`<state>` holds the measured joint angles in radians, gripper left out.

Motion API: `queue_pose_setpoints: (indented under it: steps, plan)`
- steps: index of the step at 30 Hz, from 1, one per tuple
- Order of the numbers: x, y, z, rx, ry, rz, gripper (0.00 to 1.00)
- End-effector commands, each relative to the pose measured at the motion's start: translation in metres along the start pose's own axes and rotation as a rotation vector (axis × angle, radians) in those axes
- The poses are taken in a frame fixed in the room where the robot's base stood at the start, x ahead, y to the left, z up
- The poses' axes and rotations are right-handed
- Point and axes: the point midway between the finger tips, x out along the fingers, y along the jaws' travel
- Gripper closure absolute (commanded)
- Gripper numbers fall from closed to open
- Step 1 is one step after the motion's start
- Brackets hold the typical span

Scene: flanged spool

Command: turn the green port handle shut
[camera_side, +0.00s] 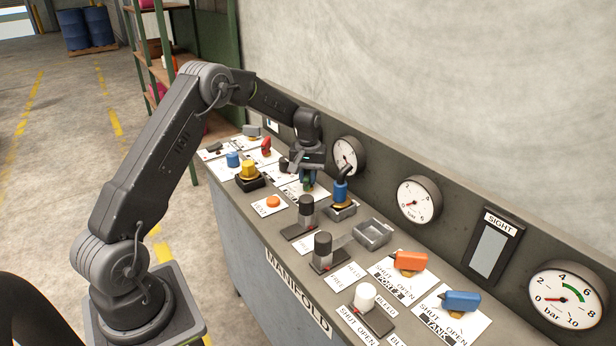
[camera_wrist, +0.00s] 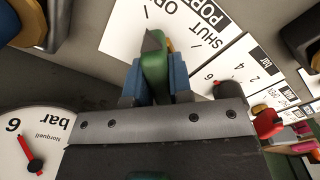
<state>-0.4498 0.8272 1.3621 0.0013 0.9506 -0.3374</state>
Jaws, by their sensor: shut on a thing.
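The green port handle (camera_wrist: 154,68) stands between the blue fingers of my gripper (camera_wrist: 156,82) in the wrist view. My gripper is shut on it, one finger on each side. The handle's dark pointed tip faces the top of that picture, towards the mark on the OPEN side of its white card (camera_wrist: 120,35). The card's SHUT and OPEN lettering appears upside down. In the side view my gripper (camera_side: 309,182) is low over the back of the panel, and the handle is mostly hidden by the fingers.
A gauge (camera_side: 348,155) is on the upright panel behind. A yellow knob (camera_side: 249,171), red handle (camera_side: 266,146) and black-topped post (camera_side: 306,210) are nearby. An empty grey tray (camera_side: 372,235) lies to the right.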

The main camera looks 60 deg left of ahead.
Motion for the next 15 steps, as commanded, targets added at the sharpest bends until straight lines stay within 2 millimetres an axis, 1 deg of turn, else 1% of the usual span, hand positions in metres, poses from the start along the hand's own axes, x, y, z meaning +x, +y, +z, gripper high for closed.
queue_pose_setpoints:
  steps: [8, 15]
  plan:
    - [-0.0003, -0.0008, -0.0001, 0.014, 0.0, -0.001, 1.0]
    - [-0.0002, -0.0007, 0.0001, 0.112, -0.002, 0.0, 1.0]
